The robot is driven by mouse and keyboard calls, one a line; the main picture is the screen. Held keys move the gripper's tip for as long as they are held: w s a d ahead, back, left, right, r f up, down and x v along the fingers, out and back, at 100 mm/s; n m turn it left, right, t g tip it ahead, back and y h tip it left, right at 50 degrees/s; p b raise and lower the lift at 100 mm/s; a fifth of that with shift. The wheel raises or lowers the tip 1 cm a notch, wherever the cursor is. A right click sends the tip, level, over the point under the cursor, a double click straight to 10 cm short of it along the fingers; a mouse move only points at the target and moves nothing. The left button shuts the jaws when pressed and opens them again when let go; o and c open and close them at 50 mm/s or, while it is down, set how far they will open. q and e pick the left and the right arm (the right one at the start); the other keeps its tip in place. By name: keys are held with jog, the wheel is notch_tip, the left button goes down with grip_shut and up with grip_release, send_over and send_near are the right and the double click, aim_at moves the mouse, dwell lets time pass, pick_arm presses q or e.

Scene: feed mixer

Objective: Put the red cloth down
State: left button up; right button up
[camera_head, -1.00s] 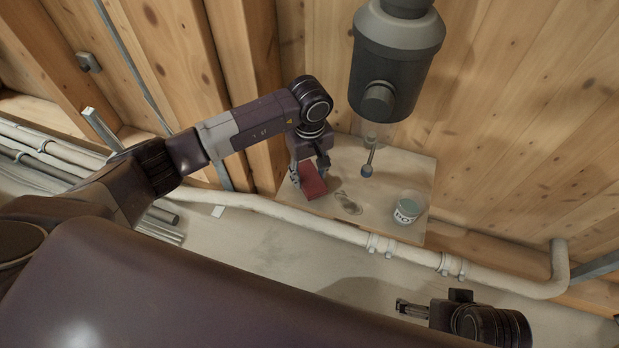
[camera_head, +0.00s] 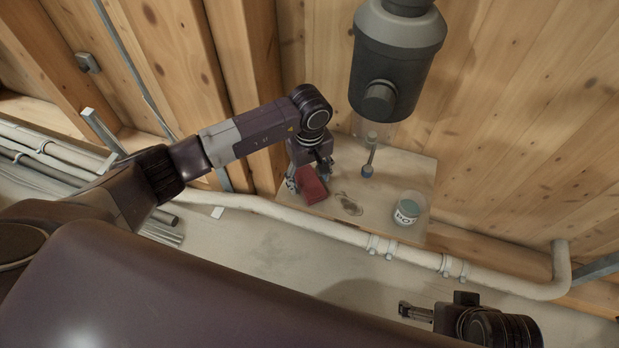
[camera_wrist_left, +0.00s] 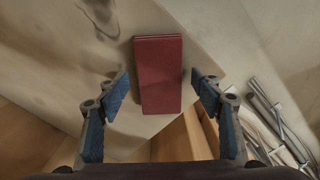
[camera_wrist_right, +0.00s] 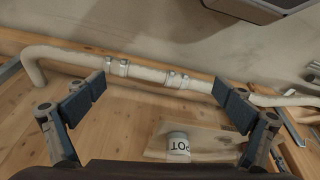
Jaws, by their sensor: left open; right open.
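The red cloth (camera_head: 312,185) is a folded rectangular pad lying on the wooden shelf board (camera_head: 385,222), near its left end. My left gripper (camera_head: 308,180) is just above it with fingers spread. In the left wrist view the cloth (camera_wrist_left: 158,75) lies between and beyond the two blue-padded fingers of the left gripper (camera_wrist_left: 159,90), with a gap on both sides. My right gripper (camera_head: 402,311) is low at the right, away from the cloth. In the right wrist view the right gripper (camera_wrist_right: 160,97) is open and empty.
A labelled jar (camera_head: 407,208) stands at the board's right end. A grey cylindrical mixer unit (camera_head: 397,65) with a clear tube and a rod (camera_head: 370,158) hangs above the board. A dark smudge (camera_head: 348,204) lies beside the cloth. A pale pipe (camera_head: 330,228) runs along the board's front.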

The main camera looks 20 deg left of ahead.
aim_at(310, 182)
pick_arm(q)
jog(key=shift+r, duration=0.25)
notch_tip(310, 182, up, 12)
jog(key=p, duration=0.2)
pick_arm(e)
jog(key=s+x, duration=0.1)
jog(key=x, duration=0.6)
jog(key=shift+g, duration=0.3)
pick_arm(q)
jog(key=shift+f, duration=0.1)
pick_arm(e)
jog(key=shift+a, duration=0.1)
